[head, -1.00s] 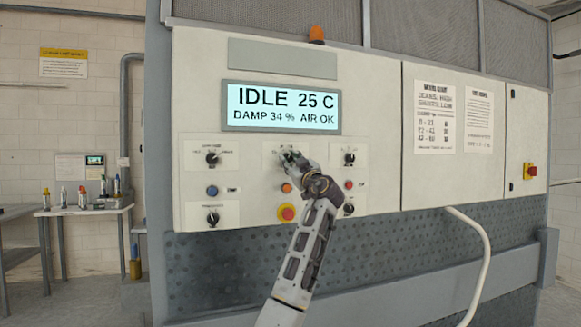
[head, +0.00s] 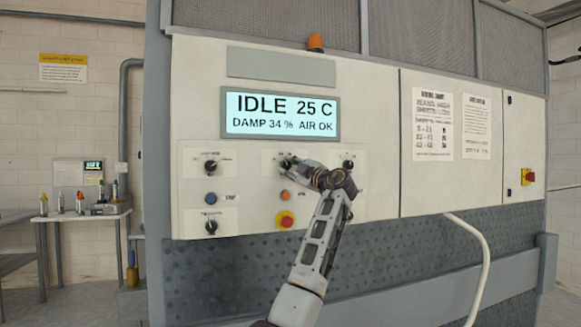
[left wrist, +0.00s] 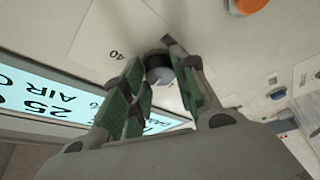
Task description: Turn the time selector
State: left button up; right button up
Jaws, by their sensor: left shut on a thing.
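The time selector looks to be the dark round knob in the upper middle of the control panel, on a pale plate (head: 270,157) partly behind my gripper. In the left wrist view the knob (left wrist: 158,65) sits between the green-padded fingers, near a "40" printed on its plate. My left gripper (head: 289,163) reaches the knob from the lower right and is shut on it. It also shows in the left wrist view (left wrist: 160,82). The knob's pointer is hidden, so I cannot tell its setting. My right gripper is in neither view.
The display (head: 281,114) above reads IDLE, 25 C, DAMP 34 %, AIR OK. A pale hose (head: 484,255) hangs at right.

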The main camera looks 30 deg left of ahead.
pick_arm(q)
jog(key=shift+n, duration=0.4)
jog(key=shift+g, duration=0.3)
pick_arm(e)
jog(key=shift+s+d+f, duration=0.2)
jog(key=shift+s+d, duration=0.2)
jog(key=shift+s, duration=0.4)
pick_arm(q)
jog(key=o, duration=1)
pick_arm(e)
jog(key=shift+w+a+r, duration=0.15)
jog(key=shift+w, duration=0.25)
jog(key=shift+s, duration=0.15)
pick_arm(q)
jog(key=shift+d, duration=0.15)
